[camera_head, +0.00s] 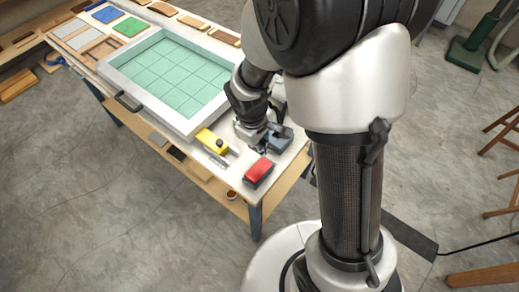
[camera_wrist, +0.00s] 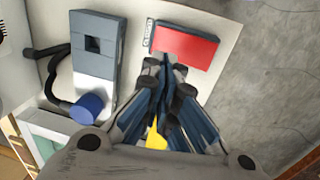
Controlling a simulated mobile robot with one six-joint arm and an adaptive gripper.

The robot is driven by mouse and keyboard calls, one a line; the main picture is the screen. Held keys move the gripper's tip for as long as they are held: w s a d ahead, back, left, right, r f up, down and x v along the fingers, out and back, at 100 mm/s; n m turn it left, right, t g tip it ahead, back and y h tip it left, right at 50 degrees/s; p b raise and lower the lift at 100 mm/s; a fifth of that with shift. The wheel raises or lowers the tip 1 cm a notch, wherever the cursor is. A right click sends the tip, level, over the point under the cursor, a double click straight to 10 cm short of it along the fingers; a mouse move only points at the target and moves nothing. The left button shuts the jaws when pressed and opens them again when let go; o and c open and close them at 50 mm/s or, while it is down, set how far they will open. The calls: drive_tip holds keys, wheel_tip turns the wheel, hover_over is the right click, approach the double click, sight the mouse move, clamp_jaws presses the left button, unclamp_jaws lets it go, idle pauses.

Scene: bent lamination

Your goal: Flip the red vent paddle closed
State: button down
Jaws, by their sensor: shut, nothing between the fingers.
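The red paddle (camera_head: 258,169) sits on a dark base near the front corner of the table. In the wrist view the red paddle (camera_wrist: 185,50) lies at the top middle, lit flat from above, with a small printed label beside its left edge. My gripper (camera_head: 262,148) is just behind the paddle in the head view. In the wrist view my gripper (camera_wrist: 165,62) has its fingertips together and empty, close to the paddle's near edge. I cannot tell whether they touch it. The paddle's tilt is hard to judge.
A grey-blue box (camera_wrist: 98,45) with a square opening, a dark hose and a blue cylinder (camera_wrist: 88,108) stand left of the paddle in the wrist view. A yellow block (camera_head: 211,140) and a green-gridded framed tray (camera_head: 118,72) lie on the table (camera_head: 284,163). Bare floor lies beyond the edge.

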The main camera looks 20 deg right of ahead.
wheel_tip(320, 180, up, 8)
drive_tip(key=p, duration=0.2)
drive_tip(key=shift+w+d, duration=0.35)
drive_tip(key=shift+d, duration=0.05)
drive_tip(key=s+r+m+t+y, duration=0.1)
drive_tip(key=s+r+m+t, duration=0.2)
drive_tip(key=s+r+m, duration=0.4)
drive_tip(key=s+r, duration=0.9)
drive_tip(key=s, duration=0.1)
drive_tip(key=shift+s+d+r+t, duration=0.3)
drive_tip(key=shift+d+r, duration=0.05)
drive_tip(key=shift+r, duration=0.05)
